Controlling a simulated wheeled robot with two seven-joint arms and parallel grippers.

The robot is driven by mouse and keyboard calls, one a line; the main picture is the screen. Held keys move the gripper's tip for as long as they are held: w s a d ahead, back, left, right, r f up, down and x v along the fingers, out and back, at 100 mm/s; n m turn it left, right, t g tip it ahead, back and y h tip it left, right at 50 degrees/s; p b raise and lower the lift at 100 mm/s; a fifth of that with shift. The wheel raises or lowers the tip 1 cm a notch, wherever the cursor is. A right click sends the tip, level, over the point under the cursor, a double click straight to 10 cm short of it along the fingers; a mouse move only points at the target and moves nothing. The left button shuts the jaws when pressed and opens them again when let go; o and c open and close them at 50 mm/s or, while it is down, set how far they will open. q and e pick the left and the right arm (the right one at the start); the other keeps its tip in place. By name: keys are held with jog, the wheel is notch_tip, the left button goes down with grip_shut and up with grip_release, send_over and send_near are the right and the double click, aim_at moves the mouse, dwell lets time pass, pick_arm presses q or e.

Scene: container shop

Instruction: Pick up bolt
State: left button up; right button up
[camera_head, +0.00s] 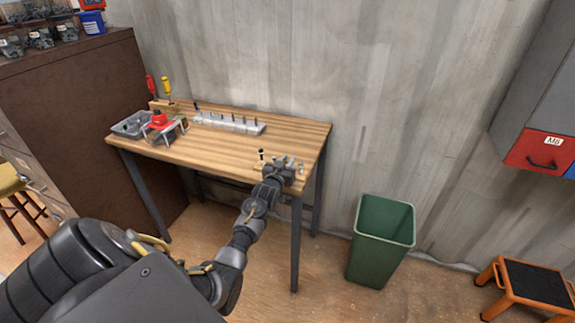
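A small dark bolt (261,154) stands upright near the front right of the wooden workbench. Several more dark bolts stand in a row along a pale metal rack (228,122) at the back of the bench. My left gripper (288,162) is at the bench's front right corner, just right of the nearer bolt and seemingly apart from it. Its fingers are too small in the picture to tell whether they are open or shut, or whether anything is between them. My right gripper is not in view.
The wooden workbench (205,153) has bare room in its middle. A red tool (159,120), a grey tray (131,124) and two screwdrivers (167,87) are on its left side. A green bin (381,241) stands on the floor to the right, with an orange step stool (527,284) beyond.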

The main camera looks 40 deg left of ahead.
pick_arm(q)
grip_shut()
